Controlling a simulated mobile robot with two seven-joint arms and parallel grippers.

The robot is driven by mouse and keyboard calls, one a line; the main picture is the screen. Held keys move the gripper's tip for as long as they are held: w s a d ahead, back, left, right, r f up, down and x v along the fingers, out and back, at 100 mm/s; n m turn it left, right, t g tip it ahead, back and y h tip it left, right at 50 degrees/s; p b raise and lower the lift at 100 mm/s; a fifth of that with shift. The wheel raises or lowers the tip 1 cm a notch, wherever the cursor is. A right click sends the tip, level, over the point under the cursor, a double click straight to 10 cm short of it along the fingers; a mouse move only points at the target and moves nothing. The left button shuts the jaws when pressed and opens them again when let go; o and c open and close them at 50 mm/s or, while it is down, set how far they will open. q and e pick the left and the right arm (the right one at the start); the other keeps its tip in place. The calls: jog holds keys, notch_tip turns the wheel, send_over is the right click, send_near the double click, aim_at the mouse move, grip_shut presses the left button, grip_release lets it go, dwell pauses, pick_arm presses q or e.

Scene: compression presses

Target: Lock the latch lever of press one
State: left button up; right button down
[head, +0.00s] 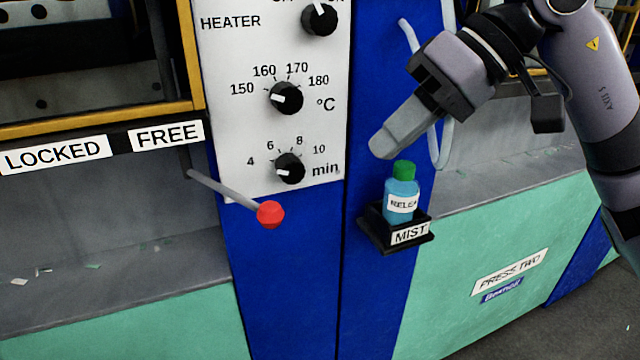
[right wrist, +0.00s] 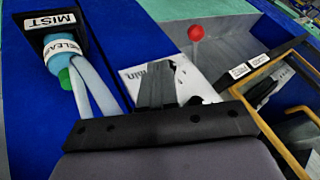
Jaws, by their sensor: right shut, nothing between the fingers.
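The latch lever (head: 225,190) is a grey rod with a red ball knob (head: 270,213). It sticks out to the lower right, beneath the FREE label (head: 167,136) and away from the LOCKED label (head: 55,155) in the head view. My right gripper (head: 383,148) is shut and empty, up and to the right of the knob and apart from it, above the spray bottle. In the right wrist view the red knob (right wrist: 196,32) shows beyond the shut fingers (right wrist: 155,86). My left gripper is not in view.
A blue bottle with a green cap (head: 402,192) stands in the black MIST holder (head: 410,236), just below my right fingers. The heater panel (head: 230,70) with black dials is above the lever. A yellow frame (head: 100,120) is at left; PRESS TWO (head: 510,272) is labelled at right.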

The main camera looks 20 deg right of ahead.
jog(key=w+a+f, duration=0.1)
jog(key=a+f, duration=0.5)
jog(key=a, duration=0.3)
jog(key=shift+w+a+f, duration=0.35)
jog(key=shift+w+f, duration=0.05)
